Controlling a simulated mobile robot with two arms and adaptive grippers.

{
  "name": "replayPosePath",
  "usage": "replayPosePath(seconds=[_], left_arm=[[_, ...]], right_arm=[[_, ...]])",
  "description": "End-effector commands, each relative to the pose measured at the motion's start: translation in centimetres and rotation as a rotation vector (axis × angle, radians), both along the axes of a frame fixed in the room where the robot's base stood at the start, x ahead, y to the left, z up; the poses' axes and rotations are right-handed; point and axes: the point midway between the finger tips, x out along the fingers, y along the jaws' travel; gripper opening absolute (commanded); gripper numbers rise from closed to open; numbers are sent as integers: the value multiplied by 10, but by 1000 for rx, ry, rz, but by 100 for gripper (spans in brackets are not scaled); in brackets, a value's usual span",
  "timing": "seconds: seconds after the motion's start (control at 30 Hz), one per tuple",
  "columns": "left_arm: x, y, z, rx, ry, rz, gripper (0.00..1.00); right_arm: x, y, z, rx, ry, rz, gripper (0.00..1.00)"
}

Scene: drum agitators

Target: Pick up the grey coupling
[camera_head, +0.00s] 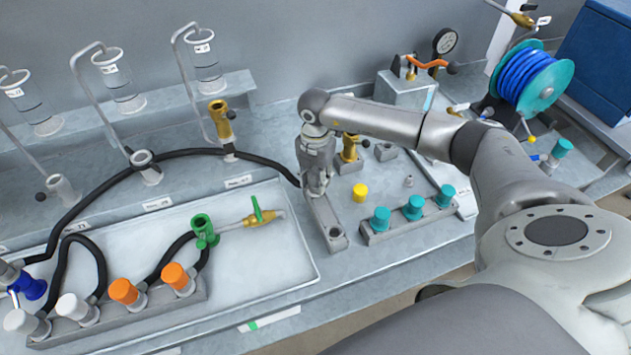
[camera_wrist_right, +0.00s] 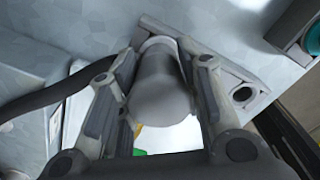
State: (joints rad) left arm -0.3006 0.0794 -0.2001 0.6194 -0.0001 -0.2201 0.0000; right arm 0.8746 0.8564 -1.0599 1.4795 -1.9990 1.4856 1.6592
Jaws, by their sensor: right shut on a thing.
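The grey coupling (camera_wrist_right: 160,92) is a plain grey cylinder between the two fingers of my right gripper (camera_wrist_right: 163,100) in the wrist view. The fingers are shut on its sides. In the head view my right gripper (camera_head: 317,186) points down over a grey holder bar (camera_head: 326,215), and the coupling is mostly hidden by the fingers. The bar also shows in the wrist view (camera_wrist_right: 215,68), with an empty hole at its near end. The coupling's far end overlaps the bar; I cannot tell whether it still sits in it. My left gripper is not in view.
To the left lies a white tray (camera_head: 270,270) with a green fitting (camera_head: 204,231). A black hose (camera_head: 100,189) runs close behind the gripper.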

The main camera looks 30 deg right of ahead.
Motion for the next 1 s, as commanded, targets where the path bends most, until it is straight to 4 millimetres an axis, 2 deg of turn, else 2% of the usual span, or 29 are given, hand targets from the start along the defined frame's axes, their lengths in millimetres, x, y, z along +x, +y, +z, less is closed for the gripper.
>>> replayPosePath(seconds=[0.37,0.57,0.67,0.77,1.0], left_arm=[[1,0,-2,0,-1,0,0],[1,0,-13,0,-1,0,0],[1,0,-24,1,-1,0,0],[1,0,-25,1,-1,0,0],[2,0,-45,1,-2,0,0]], right_arm=[[1,0,3,1,-4,-1,0],[2,-1,15,0,-8,-1,0],[2,0,28,0,-8,0,0],[-9,4,43,1,-6,2,0],[-48,20,92,-2,-10,5,0]])
